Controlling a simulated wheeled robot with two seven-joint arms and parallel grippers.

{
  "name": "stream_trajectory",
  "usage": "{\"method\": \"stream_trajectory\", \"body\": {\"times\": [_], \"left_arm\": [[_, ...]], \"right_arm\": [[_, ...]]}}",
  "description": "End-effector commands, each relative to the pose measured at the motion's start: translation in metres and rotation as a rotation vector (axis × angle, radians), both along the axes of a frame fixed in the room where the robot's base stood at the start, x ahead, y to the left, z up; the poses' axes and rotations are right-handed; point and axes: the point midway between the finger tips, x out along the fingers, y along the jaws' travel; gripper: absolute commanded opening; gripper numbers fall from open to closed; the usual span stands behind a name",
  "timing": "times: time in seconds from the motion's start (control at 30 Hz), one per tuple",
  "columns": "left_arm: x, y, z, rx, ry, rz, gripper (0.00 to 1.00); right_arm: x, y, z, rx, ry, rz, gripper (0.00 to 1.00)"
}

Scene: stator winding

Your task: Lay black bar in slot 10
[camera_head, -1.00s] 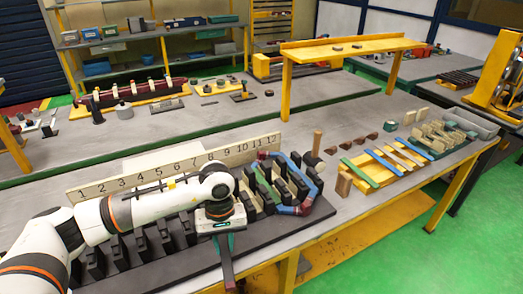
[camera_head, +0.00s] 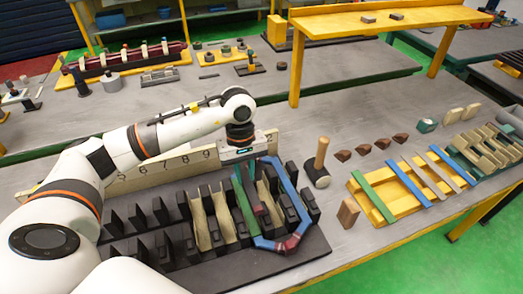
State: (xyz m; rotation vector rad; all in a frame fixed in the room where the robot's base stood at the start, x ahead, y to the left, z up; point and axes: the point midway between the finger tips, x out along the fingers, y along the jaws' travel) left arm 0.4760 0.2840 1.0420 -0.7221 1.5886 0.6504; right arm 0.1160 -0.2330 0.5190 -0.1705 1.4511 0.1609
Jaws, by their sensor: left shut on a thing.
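My left gripper (camera_head: 246,170) points down over the right part of the black stator block (camera_head: 215,271), in front of the number board (camera_head: 173,163). It is shut on the black bar, a dark narrow piece (camera_head: 253,186) just below its fingers, mostly hidden among the coils and teeth. The green coil side (camera_head: 243,208) runs beside it to the left, and the blue coil side (camera_head: 287,187) is to the right. I cannot tell whether the bar touches a slot. The arm and gripper hide the board's numbers around 10. My right gripper is not in view.
A wooden mallet (camera_head: 319,163) stands right of the stator. A yellow rack (camera_head: 383,213) with coloured strips lies farther right, near brown wedges (camera_head: 382,143). A small wooden block (camera_head: 348,212) stands at the table's front.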

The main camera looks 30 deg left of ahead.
Motion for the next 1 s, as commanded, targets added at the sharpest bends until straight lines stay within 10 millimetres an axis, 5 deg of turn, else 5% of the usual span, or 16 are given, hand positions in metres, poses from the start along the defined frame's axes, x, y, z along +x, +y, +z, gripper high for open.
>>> {"method": "stream_trajectory", "body": {"times": [0.13, 0.43, 0.77, 1.0], "left_arm": [[-0.001, 0.0, -0.003, 0.0, 0.001, 0.0, 0.0], [-0.001, 0.0, -0.027, 0.001, 0.001, 0.0, 0.0], [-0.001, 0.0, -0.043, 0.001, -0.001, 0.0, 0.0], [-0.001, 0.0, -0.043, 0.001, -0.001, 0.0, 0.0]], "right_arm": [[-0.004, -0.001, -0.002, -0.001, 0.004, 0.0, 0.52], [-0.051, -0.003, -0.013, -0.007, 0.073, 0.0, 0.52], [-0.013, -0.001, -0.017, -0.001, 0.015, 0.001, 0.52], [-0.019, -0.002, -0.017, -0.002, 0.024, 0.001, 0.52]]}}
